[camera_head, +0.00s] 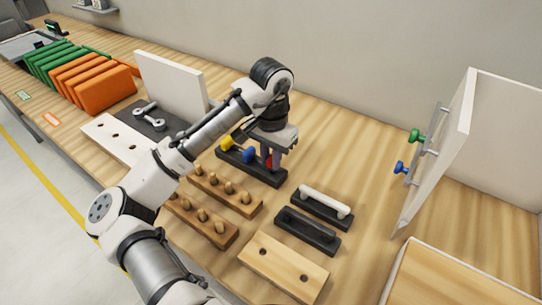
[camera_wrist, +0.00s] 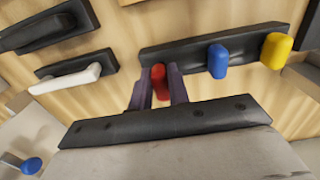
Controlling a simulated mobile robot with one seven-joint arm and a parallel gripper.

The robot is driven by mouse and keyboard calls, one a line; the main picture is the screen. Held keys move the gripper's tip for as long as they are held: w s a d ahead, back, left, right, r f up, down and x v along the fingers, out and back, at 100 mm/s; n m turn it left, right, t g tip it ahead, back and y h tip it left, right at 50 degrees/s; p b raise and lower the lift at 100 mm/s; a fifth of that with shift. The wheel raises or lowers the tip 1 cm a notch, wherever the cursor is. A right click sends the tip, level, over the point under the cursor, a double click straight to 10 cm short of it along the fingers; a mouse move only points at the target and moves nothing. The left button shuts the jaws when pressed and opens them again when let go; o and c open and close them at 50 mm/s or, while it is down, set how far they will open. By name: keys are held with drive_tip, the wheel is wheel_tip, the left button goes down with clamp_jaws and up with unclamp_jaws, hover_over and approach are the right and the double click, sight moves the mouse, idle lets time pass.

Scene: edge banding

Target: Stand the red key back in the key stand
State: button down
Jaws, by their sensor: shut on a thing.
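The red key (camera_head: 269,163) is between the fingers of my gripper (camera_head: 272,160), at the right end of the black key stand (camera_head: 265,174). In the wrist view the red key (camera_wrist: 159,82) shows between the two dark fingers of my gripper (camera_wrist: 158,88), which are shut on it. The key stand (camera_wrist: 185,52) lies just behind it there. The key's lower end is hidden, so I cannot tell whether it is in the stand. A blue key (camera_head: 249,155) and a yellow key (camera_head: 227,143) stand in the same stand, also seen in the wrist view.
Wooden peg racks (camera_head: 239,203) stand in front of the stand. A white handle on a black base (camera_head: 325,203) and a black holder (camera_head: 307,231) are to the right. A white panel (camera_head: 440,150) with green and blue knobs stands at the far right. A drilled board (camera_head: 283,268) lies in front.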

drive_tip(key=shift+f+b, duration=0.5)
drive_tip(key=shift+f, duration=0.55)
idle(0.7)
drive_tip(key=c, duration=1.3)
unclamp_jaws()
drive_tip(key=shift+o, duration=0.2)
drive_tip(key=shift+r, duration=0.1)
drive_tip(key=shift+r+p, duration=2.5)
drive_tip(key=shift+p, duration=0.1)
drive_tip(key=shift+f, duration=0.1)
